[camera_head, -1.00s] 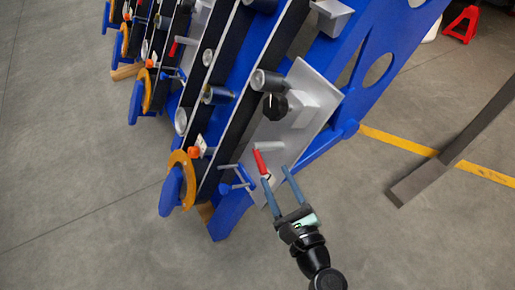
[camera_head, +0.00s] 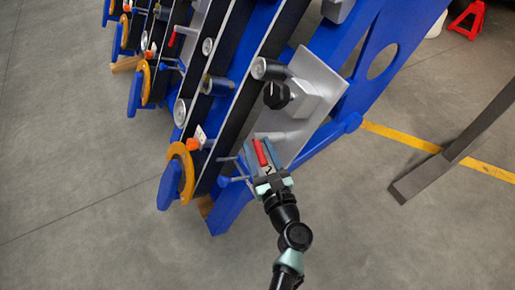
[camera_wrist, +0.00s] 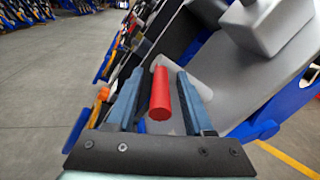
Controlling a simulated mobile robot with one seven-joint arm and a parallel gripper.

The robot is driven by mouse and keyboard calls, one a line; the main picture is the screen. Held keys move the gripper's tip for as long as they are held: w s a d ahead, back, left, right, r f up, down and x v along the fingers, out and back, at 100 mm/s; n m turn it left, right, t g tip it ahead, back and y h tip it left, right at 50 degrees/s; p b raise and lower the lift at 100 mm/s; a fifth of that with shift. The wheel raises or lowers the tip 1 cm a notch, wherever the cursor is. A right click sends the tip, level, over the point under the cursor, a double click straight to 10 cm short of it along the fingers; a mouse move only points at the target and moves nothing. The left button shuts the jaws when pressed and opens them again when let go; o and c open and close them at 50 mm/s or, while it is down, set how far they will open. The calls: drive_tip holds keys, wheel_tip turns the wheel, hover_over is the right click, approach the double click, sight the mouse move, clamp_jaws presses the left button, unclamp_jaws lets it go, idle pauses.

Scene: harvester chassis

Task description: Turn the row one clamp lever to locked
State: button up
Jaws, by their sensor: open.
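The clamp lever with a red grip (camera_head: 260,152) is on the nearest row of the blue chassis, by the grey side plate (camera_head: 318,80). In the wrist view the red grip (camera_wrist: 160,95) points towards the camera, with a pale grey cylinder (camera_wrist: 188,68) behind it. My gripper (camera_head: 259,144) is at the lever. Its two blue-grey fingers (camera_wrist: 160,78) stand on either side of the red grip.
A black knob (camera_head: 277,95) on a grey block sits above the lever. An orange ring with a blue disc (camera_head: 180,175) is to the left. Further rows carry another red lever (camera_head: 172,38). Open floor (camera_head: 80,220) lies at the front left.

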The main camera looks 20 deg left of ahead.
drive_tip(key=shift+w+a, duration=0.25)
drive_tip(key=shift+w, duration=0.05)
clamp_jaws()
idle(1.3)
